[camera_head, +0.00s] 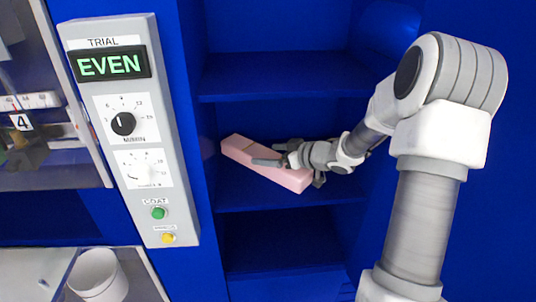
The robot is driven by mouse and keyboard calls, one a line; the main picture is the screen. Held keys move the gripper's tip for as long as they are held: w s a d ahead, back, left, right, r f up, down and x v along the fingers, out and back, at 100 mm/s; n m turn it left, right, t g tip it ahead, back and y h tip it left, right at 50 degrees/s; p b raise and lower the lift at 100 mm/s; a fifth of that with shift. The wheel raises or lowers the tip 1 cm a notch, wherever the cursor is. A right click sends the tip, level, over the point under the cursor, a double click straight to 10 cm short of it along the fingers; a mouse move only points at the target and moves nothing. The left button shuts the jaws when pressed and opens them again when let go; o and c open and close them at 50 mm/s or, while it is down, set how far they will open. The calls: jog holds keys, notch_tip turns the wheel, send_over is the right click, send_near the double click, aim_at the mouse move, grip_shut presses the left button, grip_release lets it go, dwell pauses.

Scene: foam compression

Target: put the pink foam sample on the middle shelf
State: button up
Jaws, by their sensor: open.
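The pink foam sample (292,178) is a long pale pink block. It lies at an angle on the middle shelf (240,200) of the blue shelf unit, running from upper left to lower right. My gripper (272,156) reaches in from the right and is open, with its fingers over and beside the block. The fingers hide part of the block's upper side. I cannot tell whether they touch it.
A grey control panel (170,205) stands left of the shelves, its display (109,64) reading EVEN. The upper shelf (280,72) and the lower compartment (275,240) look empty. A white bin (98,275) is at the lower left.

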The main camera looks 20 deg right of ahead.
jog(key=p+v, duration=0.1)
jog(key=v, duration=0.5)
jog(key=shift+s+d+r, duration=0.15)
jog(key=shift+s+d, duration=0.05)
jog(key=shift+s, duration=0.05)
